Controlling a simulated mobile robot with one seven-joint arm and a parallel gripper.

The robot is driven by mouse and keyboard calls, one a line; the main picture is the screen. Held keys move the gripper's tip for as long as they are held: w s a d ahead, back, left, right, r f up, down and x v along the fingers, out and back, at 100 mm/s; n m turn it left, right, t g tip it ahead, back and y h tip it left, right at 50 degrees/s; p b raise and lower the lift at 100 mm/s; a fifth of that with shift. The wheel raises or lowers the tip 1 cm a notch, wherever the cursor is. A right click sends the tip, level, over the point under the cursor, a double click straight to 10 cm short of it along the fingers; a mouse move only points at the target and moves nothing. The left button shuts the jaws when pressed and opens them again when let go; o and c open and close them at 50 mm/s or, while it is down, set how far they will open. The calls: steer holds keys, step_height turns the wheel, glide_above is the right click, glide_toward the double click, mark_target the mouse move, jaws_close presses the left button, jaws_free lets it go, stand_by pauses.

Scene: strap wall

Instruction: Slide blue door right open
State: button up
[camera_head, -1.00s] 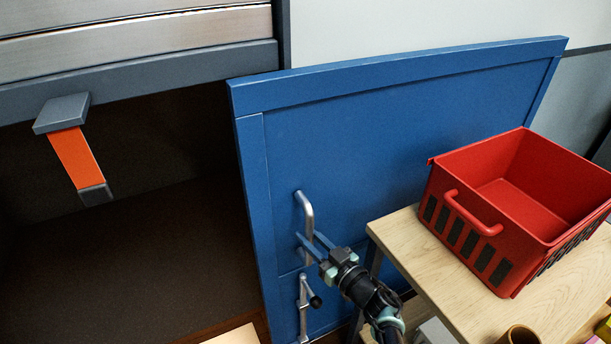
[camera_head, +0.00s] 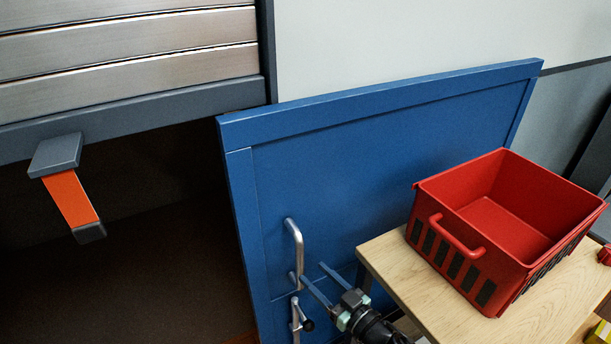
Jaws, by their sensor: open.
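The blue door (camera_head: 350,165) stands to the right of a dark opening (camera_head: 130,220), which lies uncovered at the left. A silver bar handle (camera_head: 296,252) is upright near the door's left edge. A silver latch with a black knob (camera_head: 298,318) sits below it, partly cut off by the frame. My gripper (camera_head: 312,278) is open, its two blue-grey fingers pointing up and left. One fingertip is close to the lower end of the handle; the other is to its right. I cannot tell whether either touches the handle or door.
A red crate (camera_head: 440,258) stands on a light wooden table (camera_head: 385,248) in front of the door's right part. A slatted metal shutter (camera_head: 130,50) is above the opening, with an orange strap (camera_head: 70,198) hanging from it. The opening is clear.

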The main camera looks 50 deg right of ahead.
steer(key=s+p, duration=0.2)
steer(key=s, duration=0.5)
steer(key=shift+a, duration=0.4)
